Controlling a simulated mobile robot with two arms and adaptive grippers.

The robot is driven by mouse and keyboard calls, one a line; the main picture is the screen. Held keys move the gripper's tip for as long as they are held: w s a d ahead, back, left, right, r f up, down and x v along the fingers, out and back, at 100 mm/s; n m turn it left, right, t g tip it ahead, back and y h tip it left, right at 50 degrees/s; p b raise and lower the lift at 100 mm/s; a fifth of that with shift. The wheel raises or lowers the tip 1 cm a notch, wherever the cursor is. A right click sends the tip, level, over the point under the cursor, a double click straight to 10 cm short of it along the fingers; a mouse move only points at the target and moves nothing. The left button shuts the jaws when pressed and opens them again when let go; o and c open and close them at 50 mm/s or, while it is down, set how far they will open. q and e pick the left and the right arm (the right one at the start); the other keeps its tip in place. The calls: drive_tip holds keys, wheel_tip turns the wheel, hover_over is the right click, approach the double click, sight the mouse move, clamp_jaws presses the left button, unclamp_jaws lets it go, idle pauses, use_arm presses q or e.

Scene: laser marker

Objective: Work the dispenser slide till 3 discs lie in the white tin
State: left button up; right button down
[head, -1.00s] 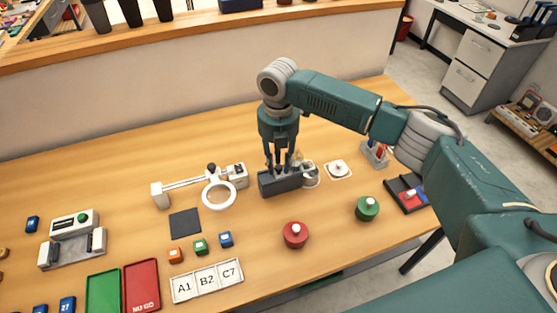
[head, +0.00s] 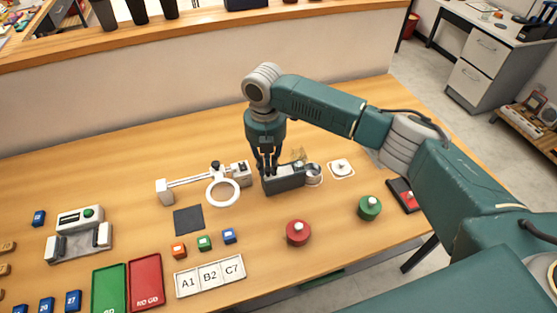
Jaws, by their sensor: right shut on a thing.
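The dispenser (head: 285,182) is a dark grey block standing on the bench, with a small clear part at its back right. My right gripper (head: 266,171) points down at the dispenser's left end, its fingers shut on what appears to be the slide, which they mostly hide. A small round whitish tin (head: 314,176) stands at the dispenser's right end. Its inside is too small to make out, so I cannot tell whether any discs lie in it. My left gripper is out of view.
A white ring on an arm (head: 222,193) stands left of the dispenser. A red knob (head: 298,234) and a green knob (head: 369,208) are in front and to the right. Small coloured cubes (head: 204,242) lie front left.

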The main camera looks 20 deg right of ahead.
drive_tip(key=shift+a, duration=0.15)
drive_tip(key=c, duration=1.9)
unclamp_jaws()
drive_tip(key=shift+a, duration=0.15)
wheel_tip(320, 180, up, 12)
